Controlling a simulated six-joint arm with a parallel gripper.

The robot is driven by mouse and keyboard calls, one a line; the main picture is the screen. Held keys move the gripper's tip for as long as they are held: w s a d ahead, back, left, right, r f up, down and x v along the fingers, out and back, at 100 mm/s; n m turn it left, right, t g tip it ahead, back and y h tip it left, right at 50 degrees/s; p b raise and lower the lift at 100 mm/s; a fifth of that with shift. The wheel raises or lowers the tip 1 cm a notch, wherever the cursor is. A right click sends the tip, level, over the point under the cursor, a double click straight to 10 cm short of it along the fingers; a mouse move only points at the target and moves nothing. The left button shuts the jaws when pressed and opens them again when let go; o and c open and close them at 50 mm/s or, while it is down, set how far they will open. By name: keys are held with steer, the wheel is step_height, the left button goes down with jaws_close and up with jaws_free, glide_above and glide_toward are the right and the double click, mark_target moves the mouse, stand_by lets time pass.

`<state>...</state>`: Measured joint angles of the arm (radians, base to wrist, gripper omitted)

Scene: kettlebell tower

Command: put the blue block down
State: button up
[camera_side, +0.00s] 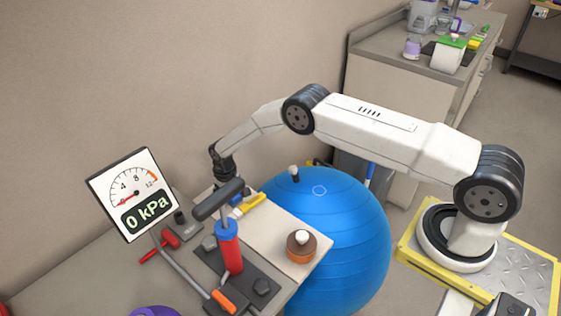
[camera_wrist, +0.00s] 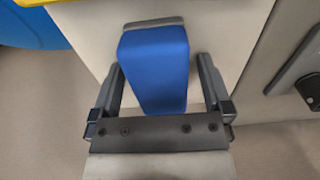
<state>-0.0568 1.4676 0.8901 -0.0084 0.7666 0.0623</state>
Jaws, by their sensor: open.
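The blue block (camera_wrist: 155,65) stands out in the wrist view, between the two dark fingers of my gripper (camera_wrist: 160,78). A gap shows on each side of it, so the fingers are open around the block. A light board surface lies behind it; I cannot tell whether the block rests flat on it. In the side view my gripper (camera_side: 222,168) points down over the board (camera_side: 285,228), partly hidden behind the pump handle. A small blue patch, likely the block (camera_side: 237,200), shows just below it.
The red pump (camera_side: 230,250) with its black handle (camera_side: 218,200) stands close in front of my gripper. A gauge reading 0 kPa (camera_side: 133,193) is at left. A yellow-handled item (camera_side: 252,204), an orange-brown pot (camera_side: 300,246) and a big blue ball (camera_side: 350,230) are to the right.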

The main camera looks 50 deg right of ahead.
steer(key=shift+r, duration=0.15)
step_height(320, 180, up, 12)
stand_by(0.8)
steer(key=shift+s+r, duration=0.15)
steer(key=shift+s, duration=0.05)
stand_by(0.4)
steer(key=s+d+r+t, duration=0.1)
steer(key=s+d+r, duration=0.1)
steer(key=s+r, duration=0.95)
steer(key=s+d+r+t, duration=0.1)
steer(key=s+r, duration=0.1)
steer(key=s, duration=1.6)
steer(key=shift+s+r, duration=0.15)
steer(key=shift+r, duration=0.25)
steer(key=shift+d, duration=0.1)
stand_by(1.8)
